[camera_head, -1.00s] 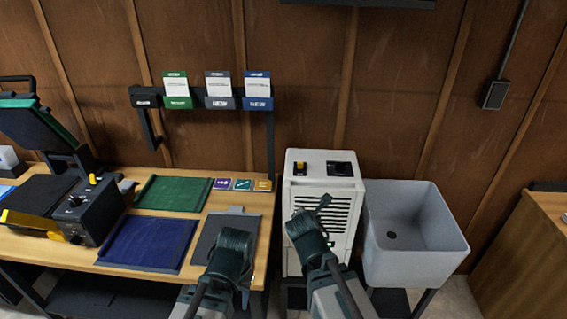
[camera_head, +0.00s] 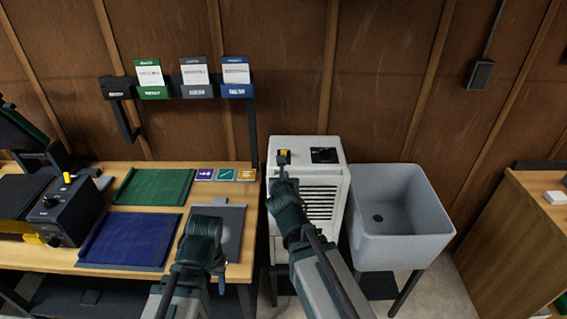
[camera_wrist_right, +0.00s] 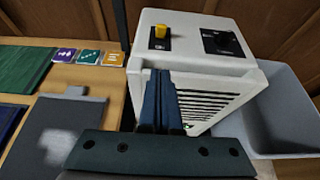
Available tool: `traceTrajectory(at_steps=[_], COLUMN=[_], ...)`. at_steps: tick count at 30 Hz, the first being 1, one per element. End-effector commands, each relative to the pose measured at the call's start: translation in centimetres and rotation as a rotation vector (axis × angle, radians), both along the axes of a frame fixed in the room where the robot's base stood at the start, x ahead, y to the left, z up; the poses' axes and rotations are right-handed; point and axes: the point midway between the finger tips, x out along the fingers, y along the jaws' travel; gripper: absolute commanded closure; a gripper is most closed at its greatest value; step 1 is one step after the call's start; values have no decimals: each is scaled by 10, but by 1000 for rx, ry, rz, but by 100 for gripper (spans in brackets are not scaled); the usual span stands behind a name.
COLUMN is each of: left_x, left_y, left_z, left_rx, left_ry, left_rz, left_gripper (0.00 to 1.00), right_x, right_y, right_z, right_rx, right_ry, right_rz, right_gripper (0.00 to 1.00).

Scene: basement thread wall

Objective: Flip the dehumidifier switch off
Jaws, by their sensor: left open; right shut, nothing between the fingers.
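The dehumidifier (camera_head: 329,184) is a white upright box with a dark slatted grille. On its top, at the left, is a yellow rocker switch (camera_head: 284,156) on a black plate; the yellow switch (camera_wrist_right: 160,32) also shows in the right wrist view. My right gripper (camera_head: 283,171) is shut and empty, its fingers just in front of the switch in the head view. In the wrist view, the right fingertips (camera_wrist_right: 160,74) lie below the switch with a visible gap. My left gripper (camera_head: 221,277) is open over the workbench's right front edge; its fingers are partly hidden.
The wooden workbench (camera_head: 100,194) stands left of the dehumidifier, with green and blue mats and a black control box (camera_head: 68,212). A grey sink (camera_head: 420,246) stands close on the right. A black dial (camera_head: 325,155) sits right of the switch. A wood-panelled wall is behind.

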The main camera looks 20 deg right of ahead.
Motion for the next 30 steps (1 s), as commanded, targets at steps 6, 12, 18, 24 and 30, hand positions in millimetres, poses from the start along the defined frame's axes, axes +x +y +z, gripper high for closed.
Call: traceTrajectory(at_steps=[6,12,18,24,30], left_x=[0,0,0,0,0], left_y=[0,0,0,0,0], left_z=[-18,-36,-35,-28,-27], left_rx=[0,0,0,0,0], left_ry=[0,0,0,0,0], left_rz=[0,0,0,0,0], left_gripper=[50,50,50,50,50], right_x=[33,70,99,116,121], right_y=[-8,-19,-28,-33,-35], right_z=[-18,-36,-35,-28,-27], right_rx=[0,1,0,2,1], right_ry=[0,0,0,0,0], right_rz=[-1,-2,-1,-1,0], right_gripper=[100,100,100,100,100])
